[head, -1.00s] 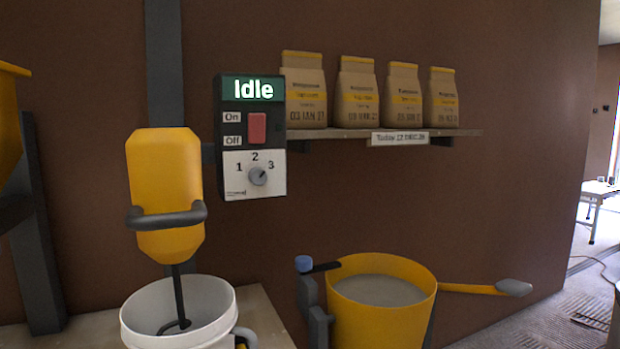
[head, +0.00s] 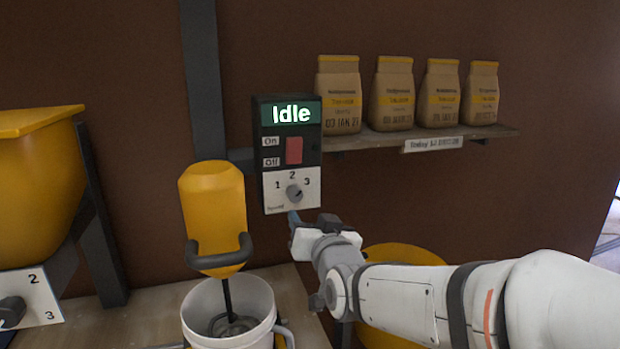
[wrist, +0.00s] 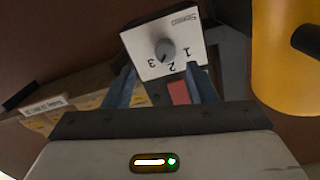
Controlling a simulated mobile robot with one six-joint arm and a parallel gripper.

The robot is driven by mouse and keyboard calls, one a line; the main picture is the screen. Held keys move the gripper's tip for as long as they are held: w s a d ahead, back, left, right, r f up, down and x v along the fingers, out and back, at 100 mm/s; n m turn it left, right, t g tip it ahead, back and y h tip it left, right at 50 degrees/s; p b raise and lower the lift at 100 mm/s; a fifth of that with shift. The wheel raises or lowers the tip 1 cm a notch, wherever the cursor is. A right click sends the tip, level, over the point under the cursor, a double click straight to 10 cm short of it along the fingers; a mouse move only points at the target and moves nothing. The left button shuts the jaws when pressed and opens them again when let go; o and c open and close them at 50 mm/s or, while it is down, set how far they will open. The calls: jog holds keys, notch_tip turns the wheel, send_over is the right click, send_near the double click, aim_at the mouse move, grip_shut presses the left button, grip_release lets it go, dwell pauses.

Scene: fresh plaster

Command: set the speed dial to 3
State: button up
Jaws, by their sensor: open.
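The speed dial (head: 294,193) is a small grey round knob on the white plate at the bottom of the dark control box (head: 259,140). The numbers 1, 2 and 3 are printed around it; I cannot tell for sure which one it points at. The box's display reads "Idle". My gripper (head: 296,222) is just below the plate in the head view. In the wrist view, my gripper (wrist: 161,84) has its two blue fingers spread and empty. The dial (wrist: 165,50), upside down there, lies beyond and between the fingertips, apart from them.
A red switch (head: 294,150) marked On and Off sits above the dial. The yellow mixer (head: 212,215) hangs at left over a white bucket (head: 195,310). A shelf (head: 360,141) with several bags is at right. A yellow tub (head: 405,256) is partly behind my arm.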

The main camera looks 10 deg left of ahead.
aim_at(296, 197)
jog(key=x, duration=0.5)
jog(key=r+x, duration=0.1)
jog(key=x, duration=0.2)
jog(key=shift+s+a+r, duration=0.1)
jog(key=shift+s+a, duration=0.05)
jog(key=shift+a, duration=0.15)
jog(key=shift+c, duration=0.3)
jog(key=c, duration=0.9)
jog(key=shift+b, duration=0.35)
